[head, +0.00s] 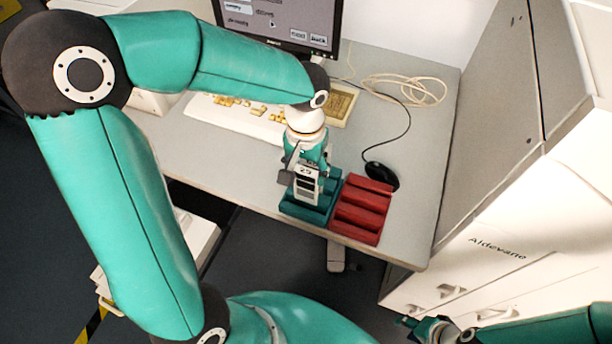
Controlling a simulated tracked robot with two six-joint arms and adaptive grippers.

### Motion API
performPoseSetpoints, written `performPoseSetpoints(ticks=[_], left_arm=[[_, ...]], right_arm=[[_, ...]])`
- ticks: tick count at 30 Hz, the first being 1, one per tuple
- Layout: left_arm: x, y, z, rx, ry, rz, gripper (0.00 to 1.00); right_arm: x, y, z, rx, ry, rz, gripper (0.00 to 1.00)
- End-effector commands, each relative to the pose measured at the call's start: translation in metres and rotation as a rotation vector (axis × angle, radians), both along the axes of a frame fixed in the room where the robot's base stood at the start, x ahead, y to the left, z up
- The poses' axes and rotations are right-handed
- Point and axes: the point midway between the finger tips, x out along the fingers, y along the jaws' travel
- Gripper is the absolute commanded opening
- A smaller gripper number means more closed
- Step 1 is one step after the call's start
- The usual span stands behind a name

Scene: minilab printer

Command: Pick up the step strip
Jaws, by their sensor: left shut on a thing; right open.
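My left gripper (306,172) points down over the teal stepped holder (318,208) near the desk's front edge. It is shut on a small pale piece with dark print, which I take to be the step strip (306,186). The strip stands roughly upright at the teal holder. I cannot tell whether it still touches the holder. The gripper hides part of the strip and holder. My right gripper (421,326) is open at the bottom of the view, low and away from the desk top.
A red stepped holder (362,209) sits right beside the teal one. A black mouse (381,175) lies just behind it. A keyboard (235,117) and monitor (285,22) are farther back. White drawers (480,270) and a grey partition (490,120) stand at the right.

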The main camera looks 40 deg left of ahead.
Motion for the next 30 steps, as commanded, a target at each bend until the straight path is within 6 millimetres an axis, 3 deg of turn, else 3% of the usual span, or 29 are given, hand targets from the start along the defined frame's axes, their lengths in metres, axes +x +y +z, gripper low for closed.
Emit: performPoseSetpoints(ticks=[12, 18, 24, 30], left_arm=[[0.001, -0.001, 0.101, -0.001, -0.008, -0.001, 0.51], [0.001, -0.001, 0.140, -0.001, -0.002, -0.002, 0.51], [0.000, 0.000, 0.157, -0.001, 0.000, -0.001, 0.51], [0.000, 0.000, 0.160, -0.001, 0.001, -0.001, 0.51]], right_arm=[[0.000, 0.000, 0.003, 0.000, 0.000, 0.000, 0.41], [0.000, 0.000, 0.005, 0.000, 0.000, 0.000, 0.41], [0.000, 0.000, 0.006, 0.000, 0.000, 0.000, 0.41], [0.000, 0.000, 0.006, 0.000, 0.000, 0.000, 0.41]])
